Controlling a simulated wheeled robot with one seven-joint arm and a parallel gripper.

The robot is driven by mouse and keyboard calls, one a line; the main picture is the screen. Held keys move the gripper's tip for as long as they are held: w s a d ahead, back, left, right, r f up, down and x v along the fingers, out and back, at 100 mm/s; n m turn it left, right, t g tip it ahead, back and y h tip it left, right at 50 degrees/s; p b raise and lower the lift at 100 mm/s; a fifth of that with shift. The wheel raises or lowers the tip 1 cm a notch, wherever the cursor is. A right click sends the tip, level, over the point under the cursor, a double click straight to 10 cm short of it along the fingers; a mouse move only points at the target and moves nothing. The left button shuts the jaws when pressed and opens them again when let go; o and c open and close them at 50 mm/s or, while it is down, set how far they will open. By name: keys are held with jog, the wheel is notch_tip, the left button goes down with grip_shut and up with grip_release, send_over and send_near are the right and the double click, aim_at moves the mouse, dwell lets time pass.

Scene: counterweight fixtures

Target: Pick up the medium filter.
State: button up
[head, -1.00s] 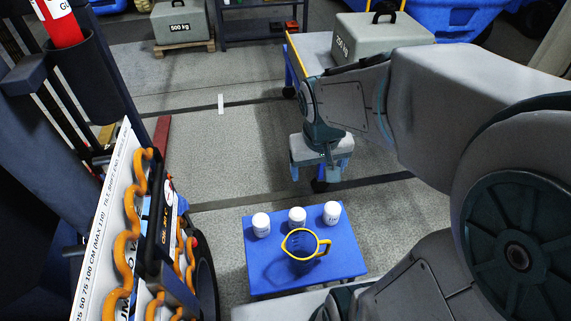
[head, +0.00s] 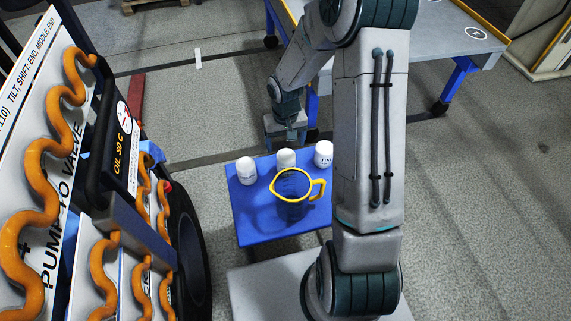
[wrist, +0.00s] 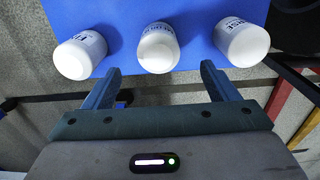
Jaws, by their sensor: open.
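Three white filters stand upright in a row along the far edge of a small blue table (head: 254,226). The medium filter (head: 286,158) is the middle one; it also shows in the wrist view (wrist: 158,48), its label partly readable. The coarse filter (head: 246,170) is at the left in the head view and at the right in the wrist view (wrist: 242,43). The fine filter (head: 323,154) is at the opposite end (wrist: 80,53). My gripper (head: 287,142) is open and empty, just beyond the table's far edge. In the wrist view the medium filter lies between and ahead of the fingertips (wrist: 161,70).
A dark blue jug with a yellow rim and handle (head: 292,185) stands just in front of the medium filter. A panel with orange hoses (head: 50,170) is at the left. A larger grey-topped table (head: 430,45) stands behind at the right.

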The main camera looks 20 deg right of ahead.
aim_at(285, 155)
notch_tip(285, 155, down, 7)
jog(key=shift+r+b, duration=0.15)
jog(key=shift+b, duration=0.55)
jog(key=shift+w+d+f+b, duration=0.1)
jog(key=shift+f+b, duration=0.3)
jog(key=shift+f, duration=0.95)
jog(key=shift+w+f+b, duration=0.1)
jog(key=shift+f+b, duration=0.3)
jog(key=shift+f, duration=0.9)
jog(key=c, duration=1.2)
